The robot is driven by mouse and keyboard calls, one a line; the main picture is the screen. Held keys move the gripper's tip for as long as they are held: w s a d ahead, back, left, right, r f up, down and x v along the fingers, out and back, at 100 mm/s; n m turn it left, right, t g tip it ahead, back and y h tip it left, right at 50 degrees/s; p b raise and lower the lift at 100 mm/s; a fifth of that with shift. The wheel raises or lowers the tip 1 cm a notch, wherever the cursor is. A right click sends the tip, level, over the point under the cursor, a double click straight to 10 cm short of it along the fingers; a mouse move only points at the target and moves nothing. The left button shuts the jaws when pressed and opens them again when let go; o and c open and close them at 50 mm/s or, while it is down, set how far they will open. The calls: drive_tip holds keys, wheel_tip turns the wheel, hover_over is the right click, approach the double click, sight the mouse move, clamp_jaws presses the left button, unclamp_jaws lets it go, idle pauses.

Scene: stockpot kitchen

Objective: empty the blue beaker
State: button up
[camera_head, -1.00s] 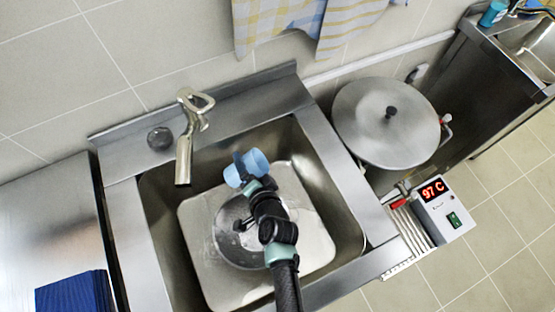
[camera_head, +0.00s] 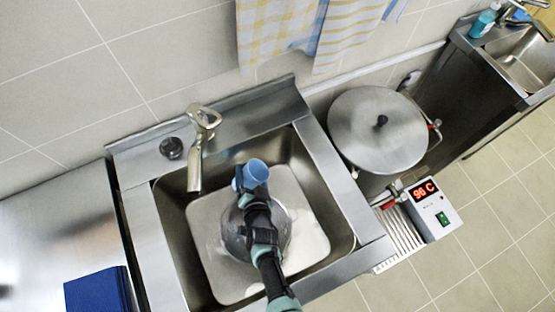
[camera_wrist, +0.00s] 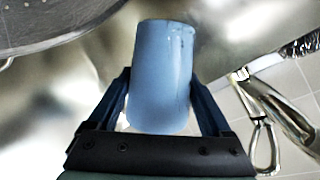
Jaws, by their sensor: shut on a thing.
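My gripper (camera_head: 247,187) is shut on the blue beaker (camera_head: 256,171) and holds it over the sink (camera_head: 170,235), near the back of the basin and right of the tap's spout. In the wrist view the beaker (camera_wrist: 160,70) sits between the two dark fingers of my gripper (camera_wrist: 162,105). A few drop-like marks show on its wall near the far end. The beaker looks tilted in the head view, but I cannot tell exactly how far. Its inside is not clearly visible, so I cannot tell whether it holds liquid. No stream shows.
The tap (camera_head: 197,150) stands at the back left of the sink. A round metal thing (camera_head: 235,240) lies in the basin under my arm. A lidded stockpot (camera_head: 370,130) and a controller reading 96 C (camera_head: 432,208) stand right. A blue cloth (camera_head: 98,292) lies left.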

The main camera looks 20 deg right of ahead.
sight(234, 183)
drive_tip(key=shift+w+a+r+n+h+p, duration=0.1)
drive_tip(key=shift+a+r+n+h+p, duration=0.2)
drive_tip(key=shift+a+n+h+p, duration=0.3)
drive_tip(key=shift+a+f+n+h+b, duration=0.5)
drive_tip(key=shift+a+n+b, duration=0.15)
drive_tip(key=shift+a, duration=0.1)
drive_tip(key=shift+w+a+r+n+h, duration=0.1)
drive_tip(key=shift+a+r+n+h, duration=0.35)
drive_tip(key=shift+a, duration=0.1)
drive_tip(key=shift+a+f+b, duration=0.2)
drive_tip(key=shift+f+b, duration=0.1)
drive_tip(key=shift+b, duration=0.25)
drive_tip(key=shift+a+f+n+t+h+b, duration=0.1)
drive_tip(key=shift+a+n+t+h+b, duration=0.25)
drive_tip(key=shift+n+h+b, duration=0.3)
